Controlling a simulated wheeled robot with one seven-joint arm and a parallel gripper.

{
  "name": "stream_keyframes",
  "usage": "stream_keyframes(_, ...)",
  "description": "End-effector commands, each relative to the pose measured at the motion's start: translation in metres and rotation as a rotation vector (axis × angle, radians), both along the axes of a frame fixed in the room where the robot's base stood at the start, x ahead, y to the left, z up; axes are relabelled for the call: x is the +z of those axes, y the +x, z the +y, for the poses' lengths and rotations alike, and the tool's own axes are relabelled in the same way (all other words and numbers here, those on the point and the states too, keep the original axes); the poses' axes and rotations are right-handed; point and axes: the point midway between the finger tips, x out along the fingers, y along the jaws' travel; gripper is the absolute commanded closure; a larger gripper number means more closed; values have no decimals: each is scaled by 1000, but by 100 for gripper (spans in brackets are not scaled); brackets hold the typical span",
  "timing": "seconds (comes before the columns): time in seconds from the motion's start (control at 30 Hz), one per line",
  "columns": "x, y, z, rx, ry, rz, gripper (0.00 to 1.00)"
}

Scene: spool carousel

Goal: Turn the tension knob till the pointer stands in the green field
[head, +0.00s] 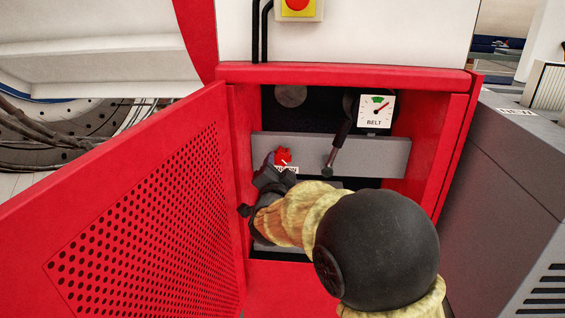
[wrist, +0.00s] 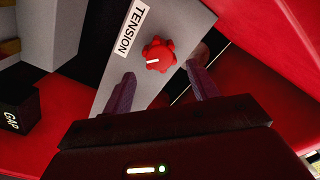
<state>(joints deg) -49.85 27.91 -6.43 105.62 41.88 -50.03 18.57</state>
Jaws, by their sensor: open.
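The red tension knob (wrist: 158,55) sits on a grey panel beside a white TENSION label (wrist: 132,27). A white line on the knob lies roughly across the picture in the wrist view. In the head view the knob (head: 283,156) shows just above my gripper (head: 268,170). In the wrist view my gripper (wrist: 161,88) is open, its two fingers apart and below the knob, with nothing between them. The BELT gauge (head: 376,110) is at the upper right inside the cabinet. Its red needle points up and right, to the right of the green field (head: 378,99).
The red perforated door (head: 150,210) stands open on the left. A dark lever (head: 338,147) stands right of the knob. A black block marked GAP (wrist: 18,110) shows at the left of the wrist view. The red cabinet wall (wrist: 285,45) lies close on the right there.

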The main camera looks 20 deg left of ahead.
Motion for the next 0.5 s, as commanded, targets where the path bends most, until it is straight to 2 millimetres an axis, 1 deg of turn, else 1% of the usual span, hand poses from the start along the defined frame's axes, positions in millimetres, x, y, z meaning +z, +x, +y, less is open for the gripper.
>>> stream_keyframes(0.03,-2,8,2,-1,0,-2,41)
stream_keyframes(0.3,-2,45,11,-1,0,-1,41)
stream_keyframes(0.4,-1,53,14,1,0,0,41)
stream_keyframes(0.5,0,57,16,4,-1,-1,41)
